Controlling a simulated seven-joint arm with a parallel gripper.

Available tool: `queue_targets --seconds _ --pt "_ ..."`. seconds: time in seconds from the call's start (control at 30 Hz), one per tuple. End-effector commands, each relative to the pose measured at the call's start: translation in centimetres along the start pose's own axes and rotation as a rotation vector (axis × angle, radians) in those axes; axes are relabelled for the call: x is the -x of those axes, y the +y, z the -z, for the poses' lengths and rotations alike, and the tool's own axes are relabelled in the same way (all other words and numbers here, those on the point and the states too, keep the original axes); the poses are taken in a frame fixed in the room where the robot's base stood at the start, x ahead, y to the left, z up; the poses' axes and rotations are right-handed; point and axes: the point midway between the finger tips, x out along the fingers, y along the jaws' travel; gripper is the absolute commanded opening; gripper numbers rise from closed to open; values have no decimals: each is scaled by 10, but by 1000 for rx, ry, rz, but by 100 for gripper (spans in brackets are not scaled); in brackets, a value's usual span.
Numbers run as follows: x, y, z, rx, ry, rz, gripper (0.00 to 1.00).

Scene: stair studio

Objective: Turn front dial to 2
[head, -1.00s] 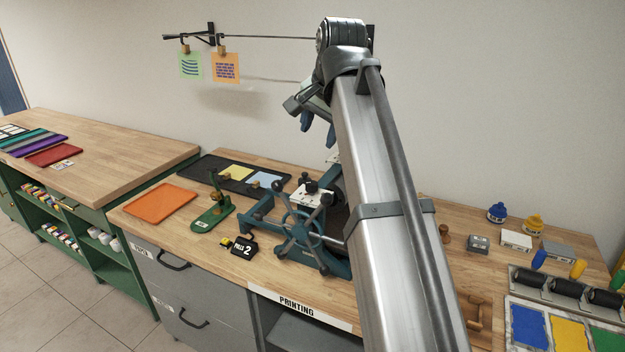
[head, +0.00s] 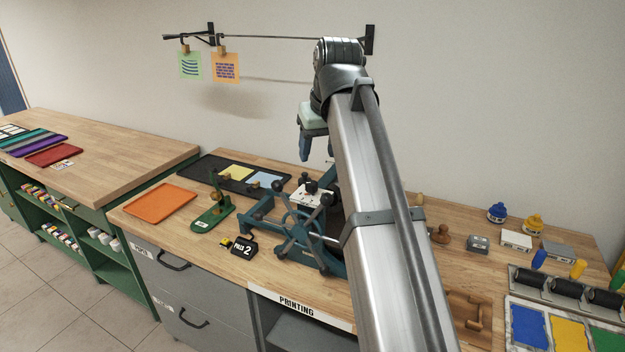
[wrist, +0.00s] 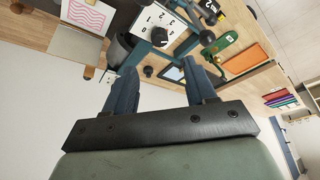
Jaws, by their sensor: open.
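A white dial panel (head: 313,197) with several dark knobs stands on top of the blue press. In the wrist view the panel (wrist: 172,22) shows printed digits, including 1, 2 and 3, around a dark knob (wrist: 159,37). Another dark knob (wrist: 148,71) stands nearer the fingers. I cannot tell which setting either knob points to. My gripper (head: 316,150) is above and behind the panel, partly hidden by my arm. In the wrist view my gripper (wrist: 160,68) is open, its blue fingers apart and empty, clear of the knobs.
A black "PULLS 2" sign (head: 243,247), a green stand (head: 213,216) and an orange tray (head: 159,202) lie to the left. Ink rollers (head: 566,287) are at the right.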

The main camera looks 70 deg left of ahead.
Motion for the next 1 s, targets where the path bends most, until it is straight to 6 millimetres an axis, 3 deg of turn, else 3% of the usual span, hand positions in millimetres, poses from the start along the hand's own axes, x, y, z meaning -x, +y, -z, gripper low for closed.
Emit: queue_targets --seconds 0.2,0.5,0.7,1.0 --pt "-41 0 -1 -1 -3 0 56" --pt "-87 0 0 -2 -2 0 56" --pt "-103 0 0 -2 0 0 56" --pt "-108 0 0 -2 0 0 56"
